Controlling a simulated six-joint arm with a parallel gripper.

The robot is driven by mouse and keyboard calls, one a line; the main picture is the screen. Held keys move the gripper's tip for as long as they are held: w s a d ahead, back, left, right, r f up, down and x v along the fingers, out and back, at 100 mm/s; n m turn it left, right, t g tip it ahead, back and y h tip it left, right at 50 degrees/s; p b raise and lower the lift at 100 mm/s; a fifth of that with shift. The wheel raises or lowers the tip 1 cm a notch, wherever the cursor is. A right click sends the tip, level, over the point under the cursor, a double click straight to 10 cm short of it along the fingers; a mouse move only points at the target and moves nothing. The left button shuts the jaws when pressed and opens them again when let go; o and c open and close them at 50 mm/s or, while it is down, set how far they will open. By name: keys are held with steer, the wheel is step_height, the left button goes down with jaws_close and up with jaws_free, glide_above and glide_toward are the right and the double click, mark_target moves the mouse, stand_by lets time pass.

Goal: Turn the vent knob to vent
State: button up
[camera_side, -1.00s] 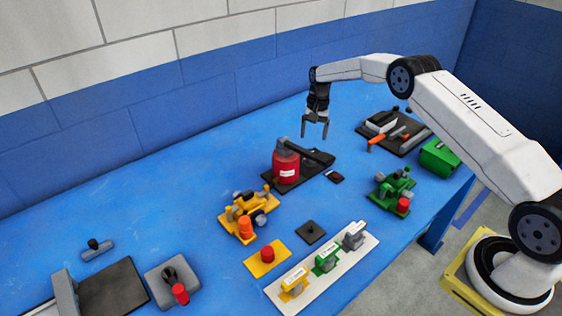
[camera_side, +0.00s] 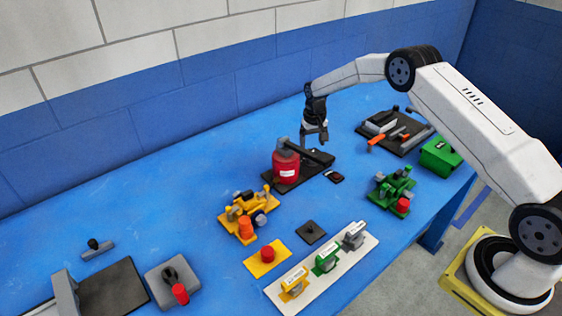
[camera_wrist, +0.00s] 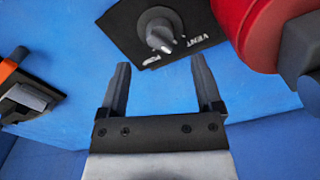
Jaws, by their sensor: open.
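The vent knob (camera_wrist: 160,30) is a grey round knob on a black plate (camera_wrist: 128,22), seen in the wrist view. A white VENT label (camera_wrist: 207,41) is to the right of the knob. Another label at its lower left is too small to read surely. The pale pointer mark faces the near side, between the labels. My gripper (camera_wrist: 160,64) is open and empty, its fingertips just short of the plate in the picture, apart from the knob. In the side view my gripper (camera_side: 315,138) hangs above the black plate (camera_side: 318,167); the knob cannot be made out there.
A red canister (camera_side: 286,167) stands on the plate's left, close to the knob; it also fills the wrist view's upper right (camera_wrist: 262,30). A tool board (camera_side: 400,143) lies at the right. Several coloured fixtures stand in front.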

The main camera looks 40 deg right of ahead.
steer(key=shift+f, duration=2.7)
jaws_close()
